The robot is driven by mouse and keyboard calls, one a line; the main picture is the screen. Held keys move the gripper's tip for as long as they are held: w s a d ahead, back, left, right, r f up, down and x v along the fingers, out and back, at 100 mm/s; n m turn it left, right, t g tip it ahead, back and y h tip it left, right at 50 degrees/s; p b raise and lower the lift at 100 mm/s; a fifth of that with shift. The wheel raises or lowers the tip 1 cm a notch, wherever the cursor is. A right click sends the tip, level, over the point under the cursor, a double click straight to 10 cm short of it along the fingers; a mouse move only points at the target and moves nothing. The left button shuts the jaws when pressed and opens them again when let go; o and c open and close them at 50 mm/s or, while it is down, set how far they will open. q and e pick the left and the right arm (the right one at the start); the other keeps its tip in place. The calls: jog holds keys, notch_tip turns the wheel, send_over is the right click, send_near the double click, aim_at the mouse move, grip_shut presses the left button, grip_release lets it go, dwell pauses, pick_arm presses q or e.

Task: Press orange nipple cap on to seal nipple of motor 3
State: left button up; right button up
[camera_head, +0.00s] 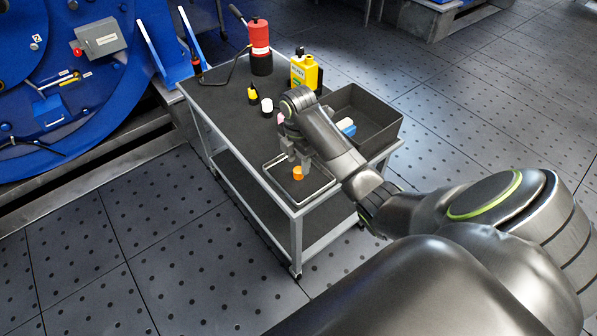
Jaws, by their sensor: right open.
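A small orange cap (298,174) sits in a shallow black tray (325,187) at the front corner of a cart. My right gripper (295,164) is just above and behind the cap. Its fingers point down and are open, with the cap near their tips. I cannot tell whether they touch it. A large blue machine (112,98) stands at the left, and I cannot tell whether it is motor 3. No seal nipple can be made out. My left gripper is not in view.
The cart (222,112) carries a red pump-like tool (259,37), a yellow bottle (304,73), small bottles and a black bin (388,127) holding a blue-and-white item (346,126). My right arm crosses the cart's right side. The tiled floor in front is clear.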

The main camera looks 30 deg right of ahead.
aim_at(298, 169)
jog(key=shift+f, duration=1.6)
jog(key=shift+c, duration=0.5)
jog(key=c, duration=0.8)
jog(key=shift+r, duration=0.1)
